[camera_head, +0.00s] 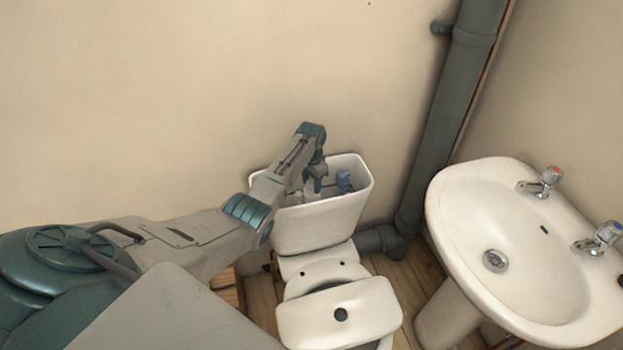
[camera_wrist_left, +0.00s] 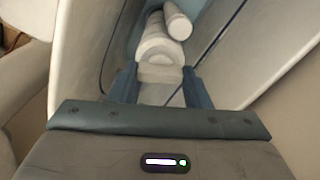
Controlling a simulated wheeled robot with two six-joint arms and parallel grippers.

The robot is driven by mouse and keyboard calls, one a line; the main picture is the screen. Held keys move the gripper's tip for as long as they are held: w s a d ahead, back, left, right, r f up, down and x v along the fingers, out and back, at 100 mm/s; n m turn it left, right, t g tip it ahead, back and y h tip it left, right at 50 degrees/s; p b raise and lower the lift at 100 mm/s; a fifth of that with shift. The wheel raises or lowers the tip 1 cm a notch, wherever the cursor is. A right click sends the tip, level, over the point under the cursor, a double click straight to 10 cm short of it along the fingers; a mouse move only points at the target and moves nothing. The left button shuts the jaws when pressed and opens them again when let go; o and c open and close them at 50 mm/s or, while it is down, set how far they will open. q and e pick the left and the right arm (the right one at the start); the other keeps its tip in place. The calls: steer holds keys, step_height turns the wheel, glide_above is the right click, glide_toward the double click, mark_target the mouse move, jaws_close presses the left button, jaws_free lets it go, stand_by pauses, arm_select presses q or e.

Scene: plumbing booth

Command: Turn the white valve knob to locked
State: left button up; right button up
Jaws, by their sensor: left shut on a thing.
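My left gripper (camera_head: 316,178) reaches down into the open toilet tank (camera_head: 322,222) in the head view. In the left wrist view its two blue-grey fingers (camera_wrist_left: 161,82) stand on both sides of a pale part of the white valve knob (camera_wrist_left: 158,72) and are shut on it. White cylindrical valve parts (camera_wrist_left: 157,42) lie just beyond the fingertips. In the head view the knob is mostly hidden by the gripper, so I cannot tell how far it is turned. My right gripper is not in view.
The tank walls stand close around the gripper. The toilet seat and lid (camera_head: 340,312) lie in front of the tank. A grey pipe (camera_head: 447,110) rises to the right, beside a white sink (camera_head: 520,235) with two taps. The wall behind is bare.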

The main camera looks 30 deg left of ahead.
arm_select(q)
steer(key=m+p, duration=0.1)
steer(key=m, duration=0.2)
steer(key=shift+r, duration=0.1)
steer(key=shift+m, duration=0.9)
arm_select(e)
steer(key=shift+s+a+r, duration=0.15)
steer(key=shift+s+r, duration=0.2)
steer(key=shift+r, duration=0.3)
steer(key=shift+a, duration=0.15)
arm_select(q)
steer(key=o, duration=1)
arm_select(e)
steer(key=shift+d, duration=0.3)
